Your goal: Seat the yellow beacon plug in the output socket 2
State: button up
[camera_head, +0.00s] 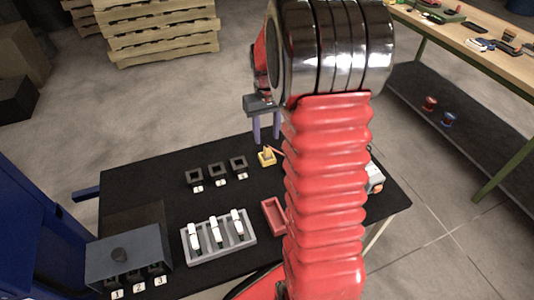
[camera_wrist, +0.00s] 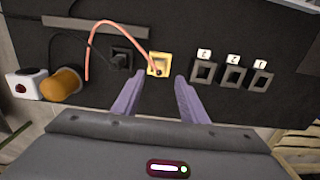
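The yellow beacon plug (camera_head: 266,158) sits on the black table, right of a row of three black square sockets. In the wrist view the plug (camera_wrist: 159,62) has an orange-pink cable looping from it to the left. The sockets (camera_head: 217,170) each have a small white label; they also show in the wrist view (camera_wrist: 232,74), right of the plug. The label digits are too small to read for certain. My gripper (camera_head: 266,140) is open and empty, its two purple fingers pointing down near the plug. In the wrist view the plug appears between and beyond the fingertips (camera_wrist: 159,79).
An orange beacon (camera_wrist: 65,84) on a white base and a black block (camera_wrist: 120,58) stand left of the plug. A grey rack (camera_head: 249,238) with white pieces, a red tray (camera_head: 274,216) and a grey box (camera_head: 128,256) with sockets numbered 1, 2, 3 occupy the table's near side.

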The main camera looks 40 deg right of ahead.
aim_at(267, 147)
jog(key=shift+f, duration=0.6)
jog(key=shift+f, duration=0.1)
jog(key=shift+d+f, duration=0.1)
jog(key=shift+f, duration=2.45)
jog(key=shift+c, duration=0.4)
grip_shut()
